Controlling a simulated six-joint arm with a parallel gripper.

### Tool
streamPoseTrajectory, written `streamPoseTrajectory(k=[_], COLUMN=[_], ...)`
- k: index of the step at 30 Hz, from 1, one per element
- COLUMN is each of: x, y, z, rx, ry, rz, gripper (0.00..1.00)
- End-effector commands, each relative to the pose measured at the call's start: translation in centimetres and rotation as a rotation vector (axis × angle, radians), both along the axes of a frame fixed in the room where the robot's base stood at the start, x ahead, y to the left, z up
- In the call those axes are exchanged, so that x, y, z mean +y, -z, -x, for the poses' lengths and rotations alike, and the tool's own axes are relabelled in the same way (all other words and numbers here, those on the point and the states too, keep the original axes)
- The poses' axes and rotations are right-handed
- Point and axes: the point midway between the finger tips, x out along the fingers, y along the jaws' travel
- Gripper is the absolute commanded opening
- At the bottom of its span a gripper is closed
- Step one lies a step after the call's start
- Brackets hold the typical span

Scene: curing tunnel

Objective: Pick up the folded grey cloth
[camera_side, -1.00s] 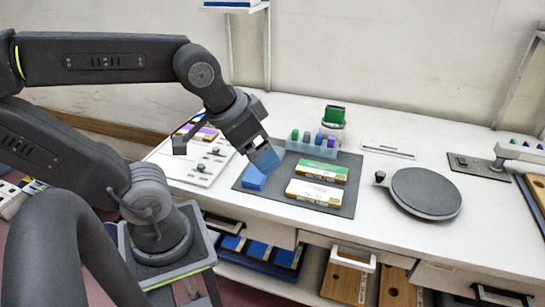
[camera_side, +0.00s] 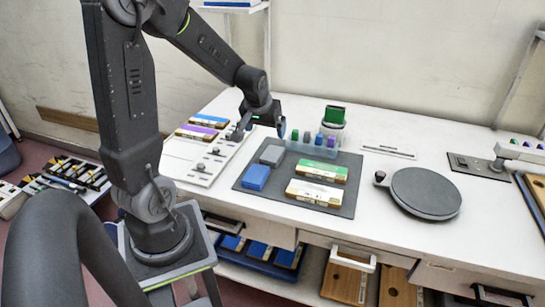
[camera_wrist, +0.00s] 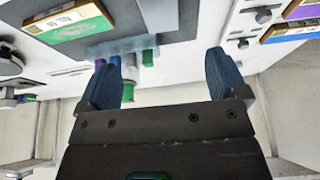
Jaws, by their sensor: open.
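The folded grey cloth (camera_side: 271,154) appears as a small grey block lying on the dark mat, just behind a blue block (camera_side: 256,177). It seems to be the pale grey shape cut by the top edge of the wrist view (camera_wrist: 160,14). My gripper (camera_side: 261,128) hangs above and behind the cloth, near the left end of the bottle caddy, apart from the cloth. In the wrist view my gripper (camera_wrist: 162,62) shows two blue fingers spread wide with nothing held between them.
Green (camera_side: 321,171) and cream (camera_side: 314,193) labelled boxes lie on the mat. A white panel with knobs (camera_side: 207,164) is at left, a round dark plate (camera_side: 426,193) at right.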

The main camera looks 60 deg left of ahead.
Motion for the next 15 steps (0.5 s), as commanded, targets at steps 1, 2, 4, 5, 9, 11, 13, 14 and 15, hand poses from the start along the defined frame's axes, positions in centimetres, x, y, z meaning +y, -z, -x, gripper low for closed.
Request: streamPoseTrajectory(k=[1, 2, 4, 5, 9, 11, 13, 14, 15], x=[0.2, 0.3, 0.6, 0.7, 1.4, 1.6, 1.8, 1.9, 1.9], y=[0.7, 1.2, 2.5, 3.0, 5.4, 6.1, 6.7, 7.0, 7.2], z=[-0.2, -0.3, -0.6, -0.8, -1.5, -1.8, -2.0, -2.1, -2.2], rx=[0.004, 0.005, 0.006, 0.006, 0.006, 0.004, 0.003, 0.003, 0.002], ry=[0.000, 0.001, 0.001, 0.001, 0.003, 0.002, 0.003, 0.003, 0.003], rz=[0.003, 0.003, 0.003, 0.004, 0.004, 0.003, 0.001, 0.001, 0.001], gripper=[0.92, 0.92, 0.92, 0.92, 0.92, 0.92, 0.92, 0.92, 0.92])
